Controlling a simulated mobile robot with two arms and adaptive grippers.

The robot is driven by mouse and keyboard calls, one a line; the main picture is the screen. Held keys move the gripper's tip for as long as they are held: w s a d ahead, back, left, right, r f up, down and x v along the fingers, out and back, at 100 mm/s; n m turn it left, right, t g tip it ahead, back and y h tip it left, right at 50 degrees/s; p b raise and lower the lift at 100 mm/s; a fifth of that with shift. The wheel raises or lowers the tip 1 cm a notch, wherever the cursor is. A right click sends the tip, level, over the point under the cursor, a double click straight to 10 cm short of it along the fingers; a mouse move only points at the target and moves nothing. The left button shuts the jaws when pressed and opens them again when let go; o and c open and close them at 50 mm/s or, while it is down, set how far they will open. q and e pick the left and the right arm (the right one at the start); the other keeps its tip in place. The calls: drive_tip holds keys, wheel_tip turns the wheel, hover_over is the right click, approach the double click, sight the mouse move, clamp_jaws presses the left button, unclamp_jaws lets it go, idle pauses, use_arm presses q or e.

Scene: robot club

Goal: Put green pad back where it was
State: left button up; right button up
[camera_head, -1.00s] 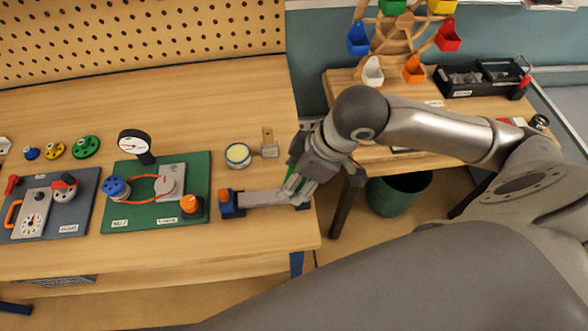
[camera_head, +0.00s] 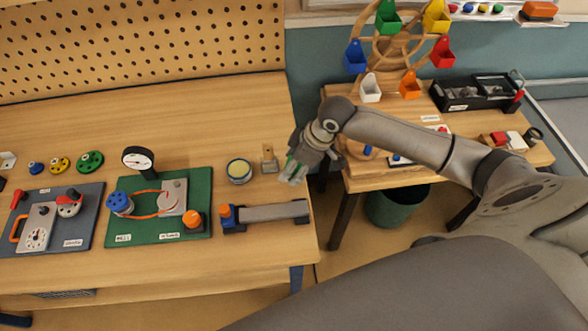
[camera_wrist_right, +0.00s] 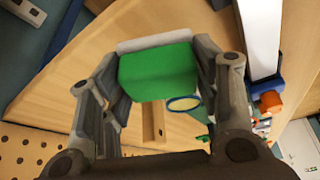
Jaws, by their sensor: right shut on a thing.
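The green pad (camera_wrist_right: 158,72) is a green block with a pale strip along one edge. It is held between the two fingers of my right gripper (camera_wrist_right: 160,80) in the right wrist view. In the head view my right gripper (camera_head: 293,172) is above the right end of the workbench, pointing down and left, with little of the pad showing. Below it lies the grey bar fixture (camera_head: 270,212) with a blue end block. A small wooden holder (camera_head: 268,152) stands just left of the gripper. It also shows beyond the pad in the right wrist view (camera_wrist_right: 153,122). My left gripper is not in view.
A round yellow-topped tin (camera_head: 239,171) stands beside the wooden holder. Left of the fixture are a green board (camera_head: 150,232) with a gauge and a dark board (camera_head: 85,228). A side table (camera_head: 362,183) with a colourful wheel stands right, across a gap.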

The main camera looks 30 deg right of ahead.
sight(294, 173)
drive_tip(key=shift+w+d+f, duration=0.1)
drive_tip(key=shift+w+f, duration=0.15)
drive_tip(key=shift+f, duration=0.1)
wheel_tip(294, 173, down, 2)
drive_tip(key=shift+f+p, duration=0.1)
drive_tip(key=shift+p, duration=0.6)
drive_tip(key=shift+f, duration=0.4)
drive_tip(key=shift+f, duration=0.1)
drive_tip(key=o, duration=0.9)
drive_tip(key=b+v, duration=0.1)
drive_tip(key=v, duration=1.1)
drive_tip(key=shift+b, duration=0.3)
